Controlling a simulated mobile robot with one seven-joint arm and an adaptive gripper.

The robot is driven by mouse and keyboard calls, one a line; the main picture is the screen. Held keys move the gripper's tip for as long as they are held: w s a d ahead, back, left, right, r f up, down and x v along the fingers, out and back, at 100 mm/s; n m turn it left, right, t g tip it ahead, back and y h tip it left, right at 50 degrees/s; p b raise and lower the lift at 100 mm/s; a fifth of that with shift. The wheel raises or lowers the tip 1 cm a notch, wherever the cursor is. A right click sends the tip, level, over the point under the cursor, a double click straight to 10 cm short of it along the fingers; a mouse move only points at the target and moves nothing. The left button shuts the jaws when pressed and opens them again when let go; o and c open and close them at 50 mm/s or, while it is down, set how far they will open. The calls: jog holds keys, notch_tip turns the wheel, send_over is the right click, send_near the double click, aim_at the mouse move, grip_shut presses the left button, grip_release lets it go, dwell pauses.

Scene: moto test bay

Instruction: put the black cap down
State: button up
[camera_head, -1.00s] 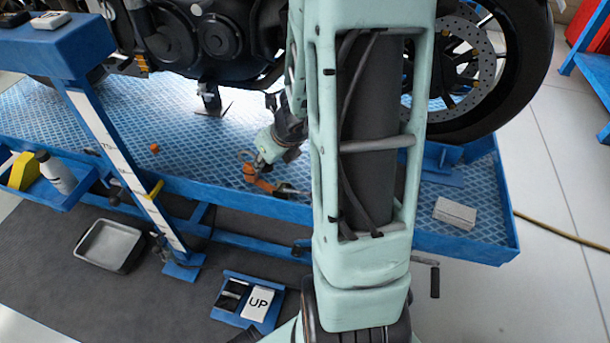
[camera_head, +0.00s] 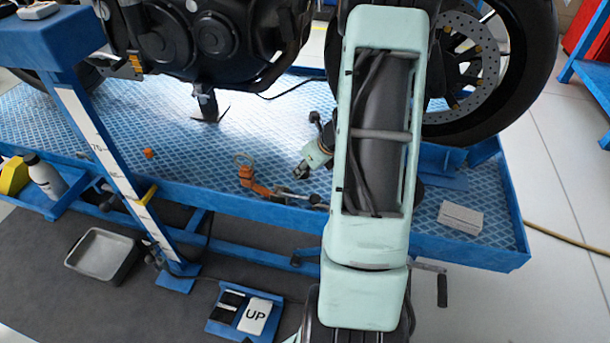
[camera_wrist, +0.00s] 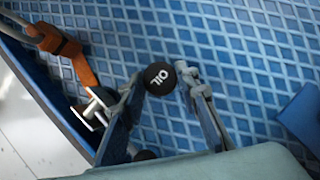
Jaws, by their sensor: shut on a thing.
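The black cap (camera_wrist: 160,78), round with white "OIL" lettering on its top, is between the fingertips of my gripper (camera_wrist: 158,84) in the wrist view. The gripper is shut on it. In the head view my gripper (camera_head: 302,171) is over the front part of the blue diamond-plate deck (camera_head: 205,150), and the cap is only a small dark spot there. The deck surface also fills much of the wrist view (camera_wrist: 245,80). I cannot tell how high the cap is above it.
An orange tool (camera_head: 252,183) and a grey tool (camera_head: 295,196) lie at the deck's front edge, left of my gripper in the wrist view. A small orange piece (camera_head: 149,153) and a light box (camera_head: 460,216) are also on the deck. The motorcycle's wheel (camera_head: 485,75) stands behind my arm.

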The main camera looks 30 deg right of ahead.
jog(key=shift+f, duration=0.85)
jog(key=shift+f+b, duration=0.2)
jog(key=shift+b, duration=0.25)
jog(key=o, duration=0.9)
jog(key=shift+r, duration=0.1)
